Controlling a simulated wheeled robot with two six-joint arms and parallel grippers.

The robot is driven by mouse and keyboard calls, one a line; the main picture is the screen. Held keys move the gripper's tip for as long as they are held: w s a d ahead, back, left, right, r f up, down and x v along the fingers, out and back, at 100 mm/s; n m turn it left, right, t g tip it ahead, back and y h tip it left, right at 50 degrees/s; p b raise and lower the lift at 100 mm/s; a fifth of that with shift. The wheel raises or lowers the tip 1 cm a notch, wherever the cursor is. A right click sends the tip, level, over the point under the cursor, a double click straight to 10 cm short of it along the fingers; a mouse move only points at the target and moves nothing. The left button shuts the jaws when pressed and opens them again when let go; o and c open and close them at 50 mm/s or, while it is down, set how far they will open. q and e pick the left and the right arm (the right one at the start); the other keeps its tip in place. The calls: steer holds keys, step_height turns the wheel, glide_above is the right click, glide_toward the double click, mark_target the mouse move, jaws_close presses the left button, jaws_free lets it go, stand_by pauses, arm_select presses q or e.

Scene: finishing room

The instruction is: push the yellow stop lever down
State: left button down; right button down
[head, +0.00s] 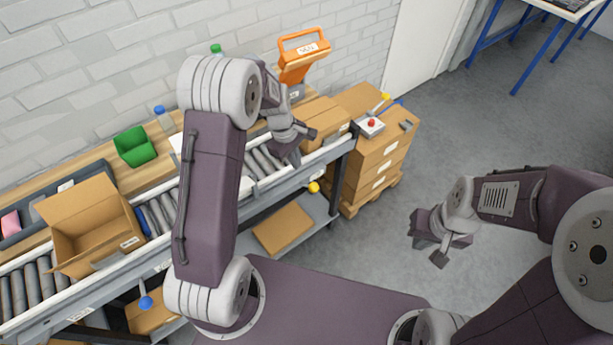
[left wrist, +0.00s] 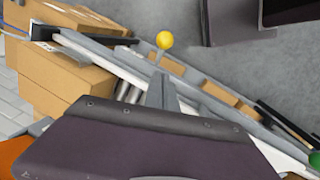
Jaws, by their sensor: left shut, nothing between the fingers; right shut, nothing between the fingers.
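The yellow stop lever shows in the head view as a yellow ball knob (head: 314,187) at the conveyor's front rail, near its right end. In the left wrist view the knob (left wrist: 165,40) sits on a short stem that rises from the rail, just past my fingertips in the picture. My left gripper (head: 298,143) is shut and empty over the right part of the conveyor, up and left of the knob in the head view. I cannot tell if it touches the lever. My right gripper (head: 432,240) is shut and empty above the open floor.
An open carton (head: 90,228) sits on the rollers at left, with a blue-knobbed lever (head: 146,302) below the rail. Stacked boxes (head: 376,158) bearing a red-button box (head: 370,126) stand past the conveyor's end. An orange-handled item (head: 304,48) stands behind. Floor at right is clear.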

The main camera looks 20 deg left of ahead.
mark_target(314, 191)
arm_select(q)
steer(key=d+f, duration=0.3)
steer(key=f, duration=0.3)
steer(key=shift+s+d+f+p, duration=0.25)
steer(key=shift+d+f+p, duration=0.05)
steer(key=shift+w, duration=0.1)
steer(key=s+d+f+b, duration=0.1)
steer(key=s+d+f, duration=0.1)
steer(key=d+f, duration=0.1)
steer(key=shift+s+f+b, duration=0.2)
steer(key=shift+s+b, duration=0.1)
steer(key=shift+b, duration=0.05)
steer(key=shift+s+a, duration=0.1)
